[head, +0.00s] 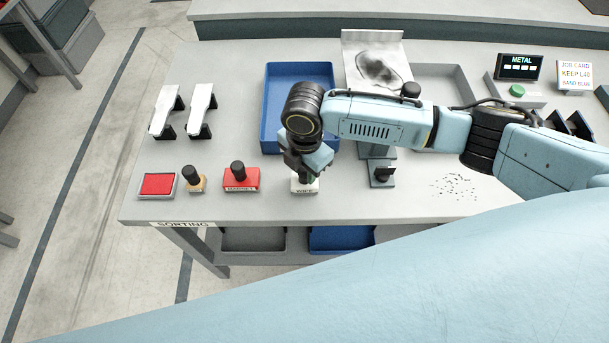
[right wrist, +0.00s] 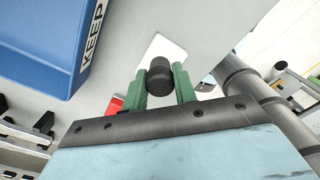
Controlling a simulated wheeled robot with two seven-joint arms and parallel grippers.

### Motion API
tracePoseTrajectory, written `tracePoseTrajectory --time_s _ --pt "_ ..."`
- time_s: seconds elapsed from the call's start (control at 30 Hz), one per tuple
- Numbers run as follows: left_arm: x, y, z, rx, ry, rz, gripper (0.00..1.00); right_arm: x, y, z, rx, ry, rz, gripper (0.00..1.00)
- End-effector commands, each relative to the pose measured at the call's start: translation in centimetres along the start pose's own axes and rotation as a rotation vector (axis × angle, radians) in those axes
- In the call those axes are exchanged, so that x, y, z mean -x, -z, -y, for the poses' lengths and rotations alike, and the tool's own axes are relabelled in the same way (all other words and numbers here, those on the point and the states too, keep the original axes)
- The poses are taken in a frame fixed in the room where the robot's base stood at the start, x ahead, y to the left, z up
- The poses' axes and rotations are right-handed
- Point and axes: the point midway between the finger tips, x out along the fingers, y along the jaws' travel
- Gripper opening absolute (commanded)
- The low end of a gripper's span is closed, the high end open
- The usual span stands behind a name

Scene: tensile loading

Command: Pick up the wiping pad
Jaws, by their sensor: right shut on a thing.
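The wiping pad (head: 304,189) is a small pale block with a label and a dark knob, on the table near its front edge. In the right wrist view, its white base (right wrist: 168,46) shows behind the black knob. My right gripper (head: 305,174) is above the pad, pointing down. In the right wrist view its two green fingers (right wrist: 160,80) are on either side of the knob, shut on it. The pad appears to be at table height; any gap beneath it cannot be told. My left gripper is not in view.
A blue bin (head: 267,129) lies behind. Dark specks (head: 454,187) are scattered on the table to the right.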

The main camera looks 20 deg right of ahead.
Motion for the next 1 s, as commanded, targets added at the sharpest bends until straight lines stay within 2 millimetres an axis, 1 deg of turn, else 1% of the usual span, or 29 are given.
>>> tracePoseTrajectory --time_s 0.07,0.17,0.27,0.5,0.6,0.77,1.0 --pt "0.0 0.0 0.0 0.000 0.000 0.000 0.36 0.1 0.0 0.0 0.000 -0.001 0.000 0.04" --pt "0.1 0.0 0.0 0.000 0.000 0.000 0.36 0.9 0.0 -0.1 0.000 -0.003 0.000 0.04" --pt "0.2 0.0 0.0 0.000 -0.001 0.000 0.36 2.5 -0.1 -0.1 0.001 -0.005 0.001 0.04" --pt "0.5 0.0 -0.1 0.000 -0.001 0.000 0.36 7.4 0.0 -0.1 0.000 -0.004 0.000 0.04" --pt "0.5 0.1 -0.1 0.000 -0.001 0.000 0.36 8.9 0.0 -0.1 0.000 -0.003 0.000 0.04" --pt "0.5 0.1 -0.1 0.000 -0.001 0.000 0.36 10.0 0.0 -0.1 0.000 -0.001 -0.001 0.04" --pt "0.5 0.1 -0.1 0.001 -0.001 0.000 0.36 10.1 0.0 0.0 -0.001 0.000 -0.001 0.04"
